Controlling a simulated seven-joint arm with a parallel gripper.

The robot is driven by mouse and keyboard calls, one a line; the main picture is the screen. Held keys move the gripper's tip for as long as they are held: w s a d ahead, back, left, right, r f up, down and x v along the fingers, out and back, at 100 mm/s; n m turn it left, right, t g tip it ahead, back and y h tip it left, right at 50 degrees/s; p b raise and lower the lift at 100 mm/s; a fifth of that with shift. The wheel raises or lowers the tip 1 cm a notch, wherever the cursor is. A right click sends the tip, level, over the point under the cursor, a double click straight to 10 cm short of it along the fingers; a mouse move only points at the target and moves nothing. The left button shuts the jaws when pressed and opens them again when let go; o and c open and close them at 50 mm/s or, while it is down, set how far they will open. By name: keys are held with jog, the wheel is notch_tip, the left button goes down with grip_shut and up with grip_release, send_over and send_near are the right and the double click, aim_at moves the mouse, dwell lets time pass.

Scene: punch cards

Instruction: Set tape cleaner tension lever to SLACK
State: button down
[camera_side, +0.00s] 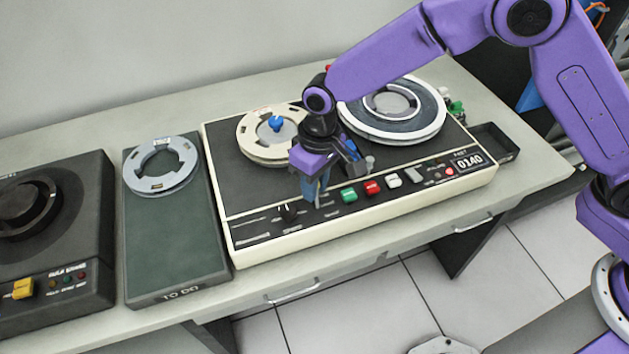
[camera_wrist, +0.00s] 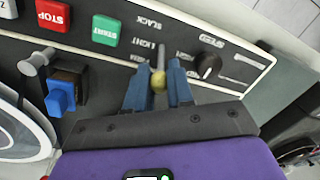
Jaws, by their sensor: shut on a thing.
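The tape cleaner (camera_side: 226,195) is a cream-edged machine with a dark top, in the middle of the side view. Its tension lever (camera_wrist: 160,55) shows in the wrist view as a thin metal stem with a yellowish knob, beside the printed words SLACK, LIGHT and a third word. SLACK is the farthest of these from my gripper's body. My gripper (camera_wrist: 159,84) has its blue fingers on both sides of the knob, shut on it. In the side view my gripper (camera_side: 315,190) is low over the front panel and hides the lever. Which mark the lever stands at, I cannot tell.
A dark speed knob (camera_wrist: 208,66) is right of my fingers in the wrist view. A green START button (camera_wrist: 106,30), a red STOP button (camera_wrist: 53,14) and a blue block (camera_wrist: 61,97) are to the left. Two reels (camera_side: 262,157) (camera_side: 437,100) sit on the machine behind my gripper.

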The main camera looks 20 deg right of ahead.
jog(key=shift+s, duration=0.15)
jog(key=shift+s+r+t, duration=0.1)
jog(key=shift+s+t, duration=0.35)
jog(key=shift+t, duration=0.45)
jog(key=shift+s+r+t, duration=0.1)
jog(key=shift+s+t, duration=0.3)
jog(key=shift+t, duration=0.5)
jog(key=shift+s+f+t, duration=0.1)
jog(key=shift+s+t, duration=0.4)
jog(key=shift+t, duration=0.5)
jog(key=shift+s+f+t, duration=0.1)
jog(key=shift+s+t, duration=0.35)
jog(key=shift+t, duration=0.55)
jog(key=shift+s, duration=0.1)
jog(key=c, duration=1)
grip_release()
jog(key=v, duration=1.7)
jog(key=shift+s, duration=0.25)
